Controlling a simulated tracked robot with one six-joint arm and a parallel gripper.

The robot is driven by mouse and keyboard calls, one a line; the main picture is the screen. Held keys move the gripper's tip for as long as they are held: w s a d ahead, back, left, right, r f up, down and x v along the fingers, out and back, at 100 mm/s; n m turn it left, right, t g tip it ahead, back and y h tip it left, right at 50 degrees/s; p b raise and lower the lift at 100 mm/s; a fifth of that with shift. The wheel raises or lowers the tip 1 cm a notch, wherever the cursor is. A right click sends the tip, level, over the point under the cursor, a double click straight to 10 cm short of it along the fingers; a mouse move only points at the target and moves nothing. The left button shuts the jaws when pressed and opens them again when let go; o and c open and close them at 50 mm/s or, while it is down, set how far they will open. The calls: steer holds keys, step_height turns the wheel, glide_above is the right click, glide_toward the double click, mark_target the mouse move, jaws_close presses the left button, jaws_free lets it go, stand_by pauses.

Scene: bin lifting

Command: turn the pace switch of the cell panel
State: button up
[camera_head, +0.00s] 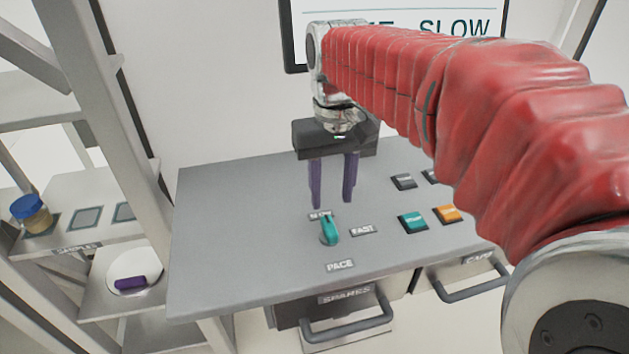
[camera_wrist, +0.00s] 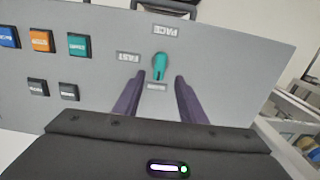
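The pace switch (camera_head: 329,231) is a teal knob on the grey panel (camera_head: 230,225), above the PACE label (camera_head: 340,265). It points up toward a label partly hidden behind it, with the FAST label (camera_head: 362,230) to its right. My gripper (camera_head: 332,203) has two purple fingers, open and pointing down, above and just behind the knob. In the wrist view the knob (camera_wrist: 160,66) shows beyond the fingertips (camera_wrist: 162,75), roughly midway between them. The gap between the fingers is empty.
A teal button (camera_head: 413,222), an orange button (camera_head: 449,214) and dark buttons (camera_head: 403,181) lie right of the knob. A screen (camera_head: 455,22) behind reads SLOW. A SPARES drawer (camera_head: 345,310) is below. A shelf on the left holds a blue-lidded jar (camera_head: 30,213) and a purple piece (camera_head: 130,283).

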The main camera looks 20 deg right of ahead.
step_height(320, 180, up, 5)
steer(key=shift+r, duration=0.15)
stand_by(0.3)
steer(key=f, duration=0.2)
steer(key=f+t, duration=0.2)
steer(key=f, duration=0.1)
steer(key=shift+s+f, duration=0.25)
steer(key=shift+f, duration=0.1)
steer(key=s+f+t, duration=0.3)
steer(key=s+f, duration=0.1)
steer(key=s, duration=0.7)
steer(key=shift+f+t, duration=0.3)
steer(key=shift+f, duration=0.05)
